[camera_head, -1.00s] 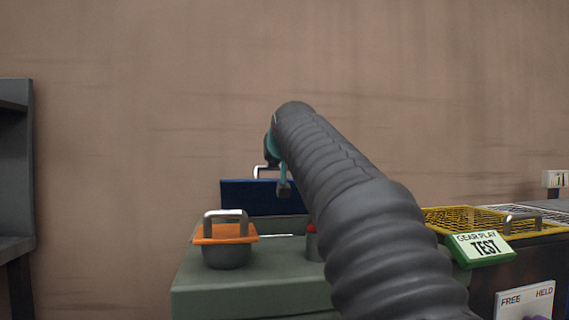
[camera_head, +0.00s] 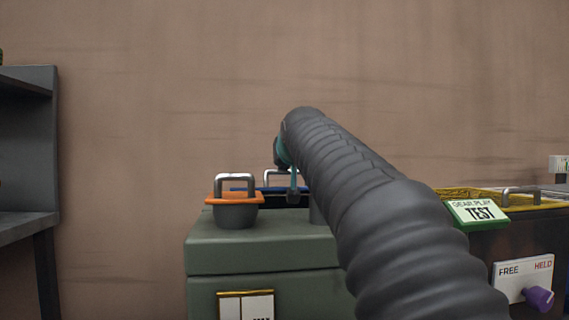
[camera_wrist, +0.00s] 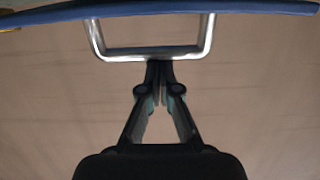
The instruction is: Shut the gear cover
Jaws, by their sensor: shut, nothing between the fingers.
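The blue gear cover (camera_head: 266,190) shows as a thin band above the back of the green housing (camera_head: 265,257), partly hidden by the orange-rimmed pot and my arm. Its metal handle (camera_head: 268,174) stands on its far side. In the wrist view the cover's blue edge (camera_wrist: 250,12) crosses the top, with the U-shaped handle (camera_wrist: 150,52) below it. My gripper (camera_wrist: 160,65) is shut and empty, its fingertips right at the handle's bar; I cannot tell whether they touch. In the head view my gripper (camera_head: 293,193) is mostly hidden by my arm.
A dark pot with an orange rim (camera_head: 235,198) and metal handle stands on the housing's left. A dark shelf (camera_head: 28,140) stands at left.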

